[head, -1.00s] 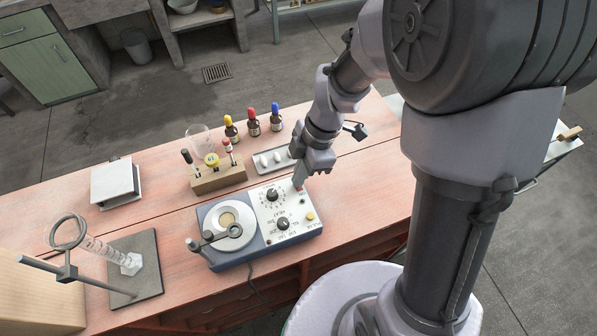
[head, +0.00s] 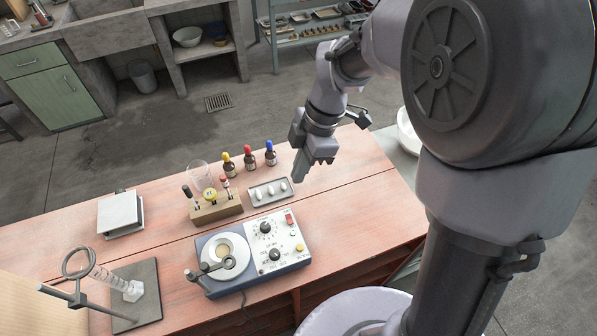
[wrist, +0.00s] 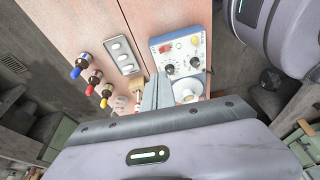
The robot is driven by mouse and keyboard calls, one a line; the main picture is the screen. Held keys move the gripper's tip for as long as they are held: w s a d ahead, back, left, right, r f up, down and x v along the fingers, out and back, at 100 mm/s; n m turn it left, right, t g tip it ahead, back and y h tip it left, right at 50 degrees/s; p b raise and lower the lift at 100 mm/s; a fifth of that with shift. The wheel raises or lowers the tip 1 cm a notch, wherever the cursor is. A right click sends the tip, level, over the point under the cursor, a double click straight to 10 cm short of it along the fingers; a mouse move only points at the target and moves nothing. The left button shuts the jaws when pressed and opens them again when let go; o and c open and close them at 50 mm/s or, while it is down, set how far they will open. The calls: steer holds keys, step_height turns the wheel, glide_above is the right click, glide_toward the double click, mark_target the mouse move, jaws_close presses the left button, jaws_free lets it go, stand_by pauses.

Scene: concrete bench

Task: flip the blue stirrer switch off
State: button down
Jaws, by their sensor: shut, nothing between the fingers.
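The blue stirrer (head: 258,272) is a blue box with a white top panel, two black dials and a round plate at its left. Its red switch (head: 289,218) sits at the panel's far right corner and also shows in the wrist view (wrist: 166,48). I cannot tell which way the switch is set. My gripper (head: 298,178) is shut and empty, pointing down above the bench beyond the switch, clear of the stirrer. The wrist view shows its closed fingers (wrist: 157,92), with the stirrer beyond them.
A grey tray with white stir bars (head: 252,198) lies just behind the stirrer. Dropper bottles (head: 250,160), a wooden rack (head: 216,212) and a glass beaker stand nearby. A ring stand (head: 135,285) is at the left. The bench's right end is clear.

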steer(key=t+b, duration=0.2)
steer(key=b, duration=0.6)
glide_toward(288, 216)
steer(key=shift+y, duration=0.3)
steer(key=b+x, duration=0.3)
steer(key=b, duration=0.1)
steer(key=b+x, duration=0.2)
steer(key=shift+s+d+f, duration=0.2)
steer(key=shift+s+f, duration=0.1)
steer(key=shift+f, duration=0.1)
steer(key=shift+w+f+b, duration=0.2)
steer(key=shift+f+b, duration=0.05)
steer(key=shift+b, duration=0.05)
steer(key=shift+w+a+p, duration=0.1)
steer(key=shift+p, duration=0.35)
